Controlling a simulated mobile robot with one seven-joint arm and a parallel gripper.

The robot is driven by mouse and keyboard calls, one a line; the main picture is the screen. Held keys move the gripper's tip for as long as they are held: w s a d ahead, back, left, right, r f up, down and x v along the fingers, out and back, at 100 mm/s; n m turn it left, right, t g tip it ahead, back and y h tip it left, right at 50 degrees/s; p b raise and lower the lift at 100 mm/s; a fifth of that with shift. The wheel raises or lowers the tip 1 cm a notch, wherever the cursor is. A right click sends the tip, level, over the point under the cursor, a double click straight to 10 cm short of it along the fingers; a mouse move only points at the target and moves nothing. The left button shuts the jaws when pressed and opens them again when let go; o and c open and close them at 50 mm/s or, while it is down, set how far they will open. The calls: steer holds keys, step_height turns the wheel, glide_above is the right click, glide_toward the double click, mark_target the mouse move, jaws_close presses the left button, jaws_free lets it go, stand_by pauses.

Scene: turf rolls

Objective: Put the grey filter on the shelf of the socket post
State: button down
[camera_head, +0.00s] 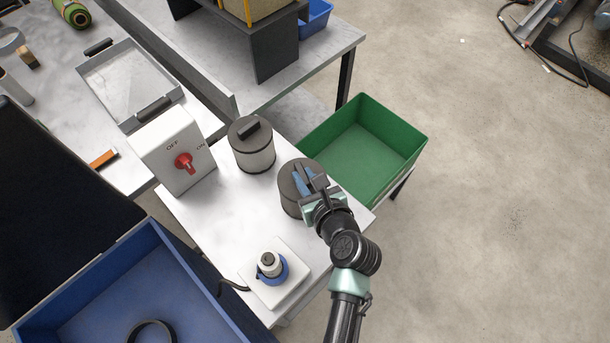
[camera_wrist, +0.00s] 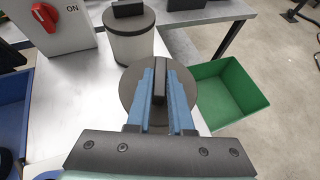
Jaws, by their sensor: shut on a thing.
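The grey filter (camera_head: 289,200), a round canister with a dark grey lid, stands at the right side of the white table, under my gripper (camera_head: 306,180). In the wrist view, the blue fingers of my gripper (camera_wrist: 160,95) are shut on the black bar handle on the filter's lid (camera_wrist: 130,88). I cannot tell whether its base touches the table. A second, whiter filter (camera_head: 254,158) with a dark lid and black handle stands behind it to the left. A white square block (camera_head: 290,285) with a blue-ringed round fitting (camera_head: 270,266) is at the front. I cannot clearly identify the socket post's shelf.
A white switch box (camera_head: 172,150) with a red knob is at the left. A green bin (camera_head: 400,150) is at the right, a blue bin (camera_head: 95,285) at front left. A metal tray (camera_head: 125,85) lies on the bench behind. White table (camera_head: 215,225) is bare near its middle.

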steer(key=c, duration=0.8)
jaws_free()
steer(key=shift+f, duration=0.15)
